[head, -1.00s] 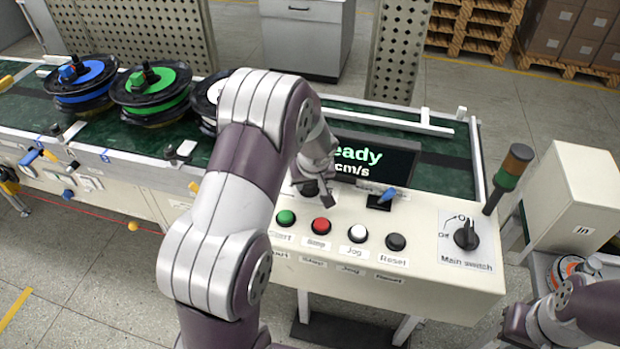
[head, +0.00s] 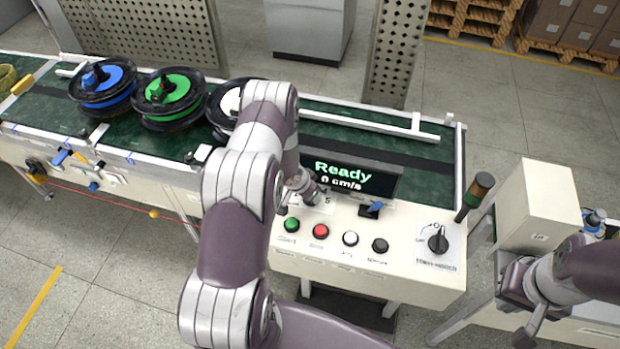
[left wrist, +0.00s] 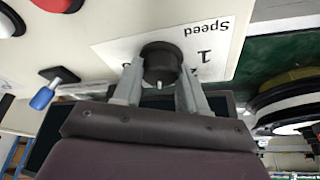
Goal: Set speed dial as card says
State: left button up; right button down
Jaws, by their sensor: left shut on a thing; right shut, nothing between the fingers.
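The speed dial (left wrist: 160,62) is a black round knob with a small pale pointer mark, on a white plate (left wrist: 215,45) printed "Speed" and "1". My left gripper (left wrist: 160,88) is shut on the dial, one finger on each side of it. In the head view my left arm mostly hides the dial; a "5" of its plate shows at the right. The display (head: 345,177) reads "Ready" and "0 cm/s". My right gripper (head: 527,332) is shut and empty at the lower right, away from the panel. I cannot make out a card with a speed setting.
Green, red, white and black buttons (head: 350,239) line the panel front. A blue-handled lever (head: 371,209) and the main switch (head: 438,243) sit to the right, with a signal post (head: 475,197) beyond. Blue, green and white spools (head: 168,98) stand on the conveyor.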

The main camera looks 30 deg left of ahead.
pick_arm(q)
jog(key=shift+a+r+m+h+p, duration=0.15)
jog(key=shift+m+h+p, duration=0.35)
jog(key=shift+m+p, duration=0.5)
jog(key=shift+m+g+h, duration=0.3)
jog(key=shift+m+h, duration=0.1)
jog(key=shift+m, duration=0.9)
pick_arm(e)
jog(key=shift+r, duration=1.75)
pick_arm(q)
jog(key=shift+w, duration=0.1)
jog(key=o, duration=1.1)
jog(key=shift+c, duration=0.2)
pick_arm(e)
jog(key=shift+d, duration=0.1)
jog(key=shift+f, duration=0.1)
